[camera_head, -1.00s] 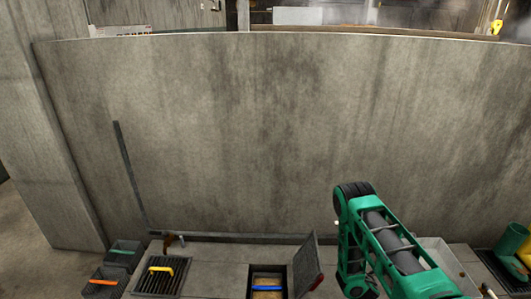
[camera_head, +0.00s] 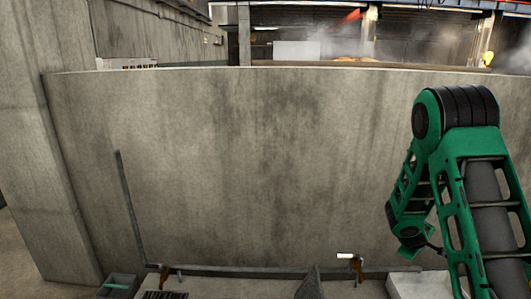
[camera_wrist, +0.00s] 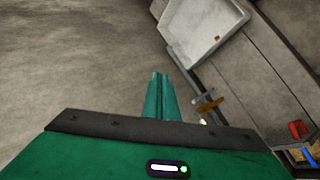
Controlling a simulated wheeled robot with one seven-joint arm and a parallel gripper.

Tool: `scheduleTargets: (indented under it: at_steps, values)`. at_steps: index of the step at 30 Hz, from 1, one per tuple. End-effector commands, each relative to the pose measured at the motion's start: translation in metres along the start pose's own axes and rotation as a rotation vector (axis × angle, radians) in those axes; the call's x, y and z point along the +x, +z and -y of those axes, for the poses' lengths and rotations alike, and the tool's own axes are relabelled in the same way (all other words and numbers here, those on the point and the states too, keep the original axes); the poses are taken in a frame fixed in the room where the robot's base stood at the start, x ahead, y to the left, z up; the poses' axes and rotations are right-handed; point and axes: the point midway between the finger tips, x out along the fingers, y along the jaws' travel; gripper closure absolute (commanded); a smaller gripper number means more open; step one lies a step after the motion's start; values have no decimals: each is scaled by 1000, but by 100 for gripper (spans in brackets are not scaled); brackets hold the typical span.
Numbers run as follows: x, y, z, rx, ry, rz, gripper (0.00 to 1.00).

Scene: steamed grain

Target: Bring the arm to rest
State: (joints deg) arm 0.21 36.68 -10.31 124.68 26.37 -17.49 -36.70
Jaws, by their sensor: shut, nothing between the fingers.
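My green arm (camera_head: 455,170) is raised and folded on the right side of the head view, in front of the concrete wall. Its black-capped joint is at the top, and one link hangs down to the left of the other. I cannot make out the fingers in the head view. In the wrist view my gripper (camera_wrist: 160,76) has its two green fingers together, with nothing between them. It points over bare concrete, apart from the white basin and the tap.
A curved concrete wall (camera_head: 250,160) stands behind the counter. A white basin (camera_wrist: 203,35) and a brass tap (camera_wrist: 207,104) show in the wrist view. An upright dark lid (camera_head: 310,284) and a bin (camera_head: 119,286) are at the head view's bottom edge.

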Motion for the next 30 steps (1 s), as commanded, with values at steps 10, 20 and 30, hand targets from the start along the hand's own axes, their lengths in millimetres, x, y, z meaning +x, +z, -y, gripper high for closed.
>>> scheduleTargets:
  at_steps: [10, 20, 30]
  values:
    - [-99, 72, -31, 345, -165, 156, 100]
    - [-201, 138, -22, 631, -338, 296, 100]
    - [-313, 199, 15, 867, -522, 436, 100]
